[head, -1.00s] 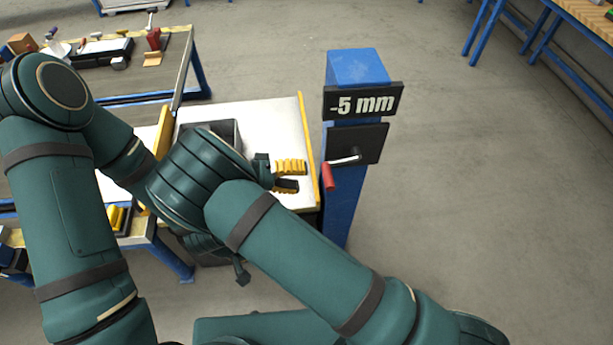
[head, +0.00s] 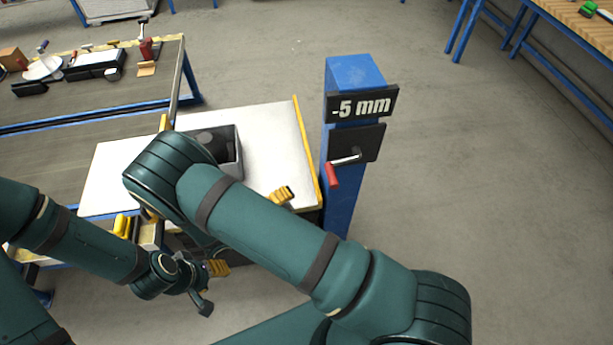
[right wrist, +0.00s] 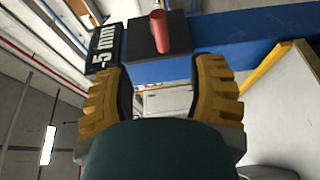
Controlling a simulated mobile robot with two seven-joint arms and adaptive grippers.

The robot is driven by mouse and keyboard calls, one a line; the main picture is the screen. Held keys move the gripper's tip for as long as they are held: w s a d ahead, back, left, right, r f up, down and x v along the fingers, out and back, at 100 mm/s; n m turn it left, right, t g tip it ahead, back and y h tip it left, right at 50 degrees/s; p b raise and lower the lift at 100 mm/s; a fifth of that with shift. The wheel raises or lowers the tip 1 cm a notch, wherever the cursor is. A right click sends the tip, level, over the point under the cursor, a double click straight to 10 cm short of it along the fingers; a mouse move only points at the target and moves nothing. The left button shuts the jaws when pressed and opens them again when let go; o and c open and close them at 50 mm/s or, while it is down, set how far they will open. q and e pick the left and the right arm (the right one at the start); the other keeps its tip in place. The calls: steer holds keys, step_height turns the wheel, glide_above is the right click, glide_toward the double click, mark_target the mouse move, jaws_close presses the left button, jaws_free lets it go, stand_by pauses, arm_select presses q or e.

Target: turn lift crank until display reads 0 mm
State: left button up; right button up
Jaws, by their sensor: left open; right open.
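The lift column's display (head: 362,106) reads -5 mm; it also shows sideways in the right wrist view (right wrist: 105,47). Below it, the crank's red handle (head: 332,175) hangs at the lower left end of its pale arm (head: 346,160). The red handle (right wrist: 160,32) is beyond my right fingertips in the right wrist view. My right gripper (right wrist: 158,88) is open, empty and apart from the crank. In the head view my right forearm hides most of it; a yellow fingertip (head: 281,195) shows left of the crank. My left gripper (head: 211,283) is open at lower left, away from the crank.
The blue column (head: 340,210) stands beside a white tabletop (head: 265,130) with a yellow edge. A grey bin (head: 228,150) sits on that top. A workbench (head: 80,108) with tools is at left. Floor right of the column is clear.

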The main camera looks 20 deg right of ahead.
mark_target(332, 178)
steer(key=shift+w+d+f+p, duration=0.1)
steer(key=shift+w+d+p, duration=0.3)
steer(key=shift+d, duration=1.9)
steer(key=shift+w+d+f+p, duration=0.1)
steer(key=shift+w+d+p, duration=0.35)
steer(key=shift+d, duration=1.85)
steer(key=shift+w+d+p, duration=0.25)
steer(key=shift+d+p, duration=0.3)
steer(key=shift+d, duration=1.75)
jaws_close()
